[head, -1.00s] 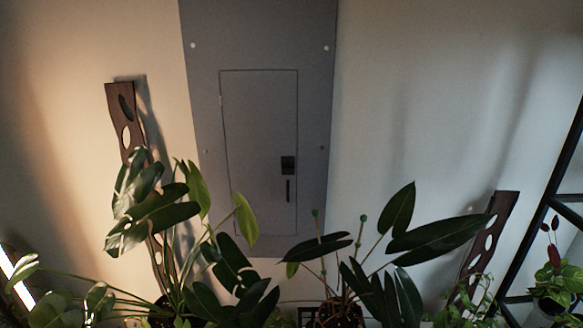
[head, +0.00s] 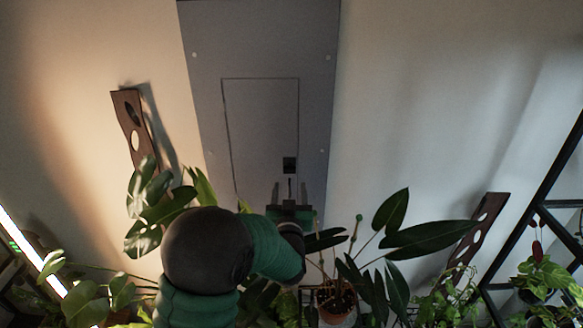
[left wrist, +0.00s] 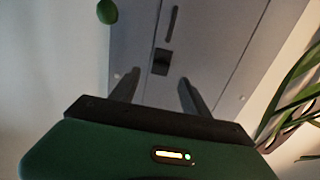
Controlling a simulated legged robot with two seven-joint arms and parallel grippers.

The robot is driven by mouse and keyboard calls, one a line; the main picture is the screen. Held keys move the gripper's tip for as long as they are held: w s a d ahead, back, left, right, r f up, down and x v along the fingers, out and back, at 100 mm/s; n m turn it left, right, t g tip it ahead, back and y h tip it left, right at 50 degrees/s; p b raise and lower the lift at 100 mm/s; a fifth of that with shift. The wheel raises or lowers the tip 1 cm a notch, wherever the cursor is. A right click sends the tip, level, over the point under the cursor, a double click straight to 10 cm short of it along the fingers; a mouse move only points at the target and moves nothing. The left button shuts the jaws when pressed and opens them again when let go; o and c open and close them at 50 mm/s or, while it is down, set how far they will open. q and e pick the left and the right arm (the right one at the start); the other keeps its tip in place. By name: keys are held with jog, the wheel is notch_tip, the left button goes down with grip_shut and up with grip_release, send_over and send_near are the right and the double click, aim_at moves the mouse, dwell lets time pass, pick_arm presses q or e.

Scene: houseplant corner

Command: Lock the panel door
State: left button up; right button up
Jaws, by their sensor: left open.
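The grey panel door (head: 250,120) is closed, flush in its grey metal panel on the wall. A dark square latch (head: 289,164) sits at its lower right, with a slim dark handle (head: 290,186) below it, partly hidden by my gripper. In the left wrist view the latch (left wrist: 161,62) is just beyond the fingertips and the handle (left wrist: 172,24) is farther up. My left gripper (head: 289,189) is open and empty, its fingers pointing at the door on either side of the handle in the head view. I cannot tell whether it touches the door. My right gripper is not in view.
Potted plants with long leaves (head: 430,240) crowd the area below the panel, close beside my left arm. Dark wooden pieces (head: 130,118) lean on the wall at both sides. A black metal frame (head: 545,195) stands at the right.

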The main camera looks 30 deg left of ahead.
aim_at(289, 170)
pick_arm(q)
jog(key=p+x, duration=0.2)
jog(key=x, duration=0.5)
jog(key=shift+w+a, duration=0.2)
jog(key=shift+a, duration=0.2)
jog(key=shift+w+a, duration=0.2)
jog(key=shift+a, duration=0.05)
jog(key=shift+d, duration=0.1)
jog(key=shift+d, duration=0.1)
jog(key=shift+d, duration=0.15)
jog(key=c, duration=0.5)
grip_shut()
